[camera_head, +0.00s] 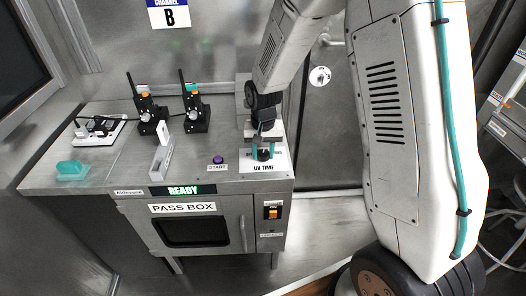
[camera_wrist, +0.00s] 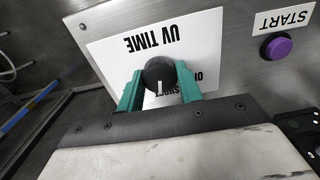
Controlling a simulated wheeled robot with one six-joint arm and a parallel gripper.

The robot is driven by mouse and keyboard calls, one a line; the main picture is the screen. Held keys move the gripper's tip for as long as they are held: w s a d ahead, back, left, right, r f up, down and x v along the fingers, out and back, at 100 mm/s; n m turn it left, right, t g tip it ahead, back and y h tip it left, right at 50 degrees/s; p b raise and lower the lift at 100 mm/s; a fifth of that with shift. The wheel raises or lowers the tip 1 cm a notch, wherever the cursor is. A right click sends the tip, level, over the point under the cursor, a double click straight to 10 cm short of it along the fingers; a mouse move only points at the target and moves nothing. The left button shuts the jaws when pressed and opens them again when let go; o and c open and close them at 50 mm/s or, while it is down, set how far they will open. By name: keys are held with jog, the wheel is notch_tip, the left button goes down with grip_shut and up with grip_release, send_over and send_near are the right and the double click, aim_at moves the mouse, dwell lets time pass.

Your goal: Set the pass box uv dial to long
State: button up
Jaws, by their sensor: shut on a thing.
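The UV dial is a round black knob with a white pointer mark (camera_wrist: 159,73). It sits on a white plate labelled "UV TIME" (camera_wrist: 205,28) on top of the pass box (camera_head: 185,208). In the wrist view the plate reads upside down, and the setting words are partly covered by my fingers. My gripper (camera_wrist: 160,82) has teal fingers, one on each side of the knob, shut on it. In the head view my gripper (camera_head: 264,152) reaches down onto the knob from above. The pointer mark points toward the gripper's palm in the wrist view.
A purple START button (camera_head: 218,159) is left of the plate. A READY display (camera_head: 184,190) and an orange switch (camera_head: 272,212) are on the box front. Two black radios (camera_head: 195,112) stand behind, with a grey holder (camera_head: 161,160) and a teal block (camera_head: 72,168) to the left.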

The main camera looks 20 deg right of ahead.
aim_at(263, 152)
jog(key=m, duration=0.4)
jog(key=shift+m, duration=0.3)
jog(key=m, duration=0.4)
jog(key=shift+m, duration=0.4)
jog(key=o, duration=1)
notch_tip(263, 152, up, 8)
jog(key=shift+f, duration=0.1)
